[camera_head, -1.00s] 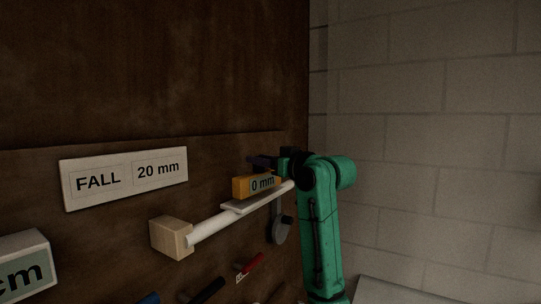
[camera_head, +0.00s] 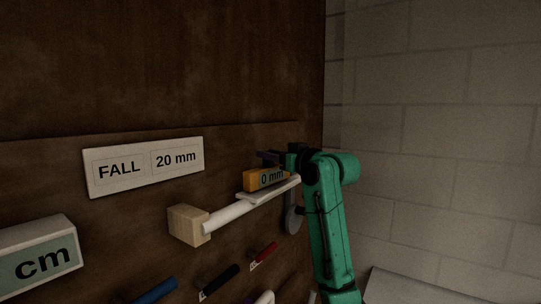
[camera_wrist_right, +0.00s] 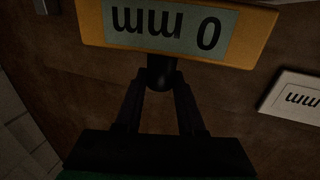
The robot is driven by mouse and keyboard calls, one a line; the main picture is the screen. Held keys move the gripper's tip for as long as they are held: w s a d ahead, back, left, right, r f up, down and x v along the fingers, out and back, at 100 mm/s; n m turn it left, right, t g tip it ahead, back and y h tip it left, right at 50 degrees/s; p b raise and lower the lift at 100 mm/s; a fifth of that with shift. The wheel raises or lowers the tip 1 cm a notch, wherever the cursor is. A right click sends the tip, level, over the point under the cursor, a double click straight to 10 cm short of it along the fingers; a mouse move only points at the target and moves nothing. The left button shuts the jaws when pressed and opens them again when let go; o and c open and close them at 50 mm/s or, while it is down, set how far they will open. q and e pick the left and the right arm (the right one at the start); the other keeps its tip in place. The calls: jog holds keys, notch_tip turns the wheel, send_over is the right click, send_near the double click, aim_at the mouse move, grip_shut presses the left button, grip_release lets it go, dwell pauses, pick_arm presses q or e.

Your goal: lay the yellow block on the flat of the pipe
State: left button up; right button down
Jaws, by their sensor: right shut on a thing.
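The yellow block (camera_head: 254,181) has a grey-green display reading "0 mm" on its face. In the head view it is at or just above the flat (camera_head: 258,195), a pale plate on top of the white pipe (camera_head: 224,216); I cannot tell whether they touch. My right gripper (camera_head: 278,160) is behind the block at the pipe's right end. In the right wrist view its fingers (camera_wrist_right: 161,88) are closed on a dark round stub at the edge of the block (camera_wrist_right: 250,40). The pipe is not visible there. My left gripper is not in view.
The pipe's left end meets a pale wooden block (camera_head: 188,225) on the brown wall board. A "FALL 20 mm" sign (camera_head: 145,168) is above left, and a "cm" box (camera_head: 42,258) lower left. A grey lever (camera_head: 293,214) and coloured handles (camera_head: 220,283) are below the pipe.

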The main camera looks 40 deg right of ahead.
jog(key=shift+f, duration=0.35)
jog(key=shift+c, duration=2.2)
grip_release()
jog(key=s+b, duration=0.7)
jog(key=s, duration=0.7)
jog(key=shift+s, duration=0.35)
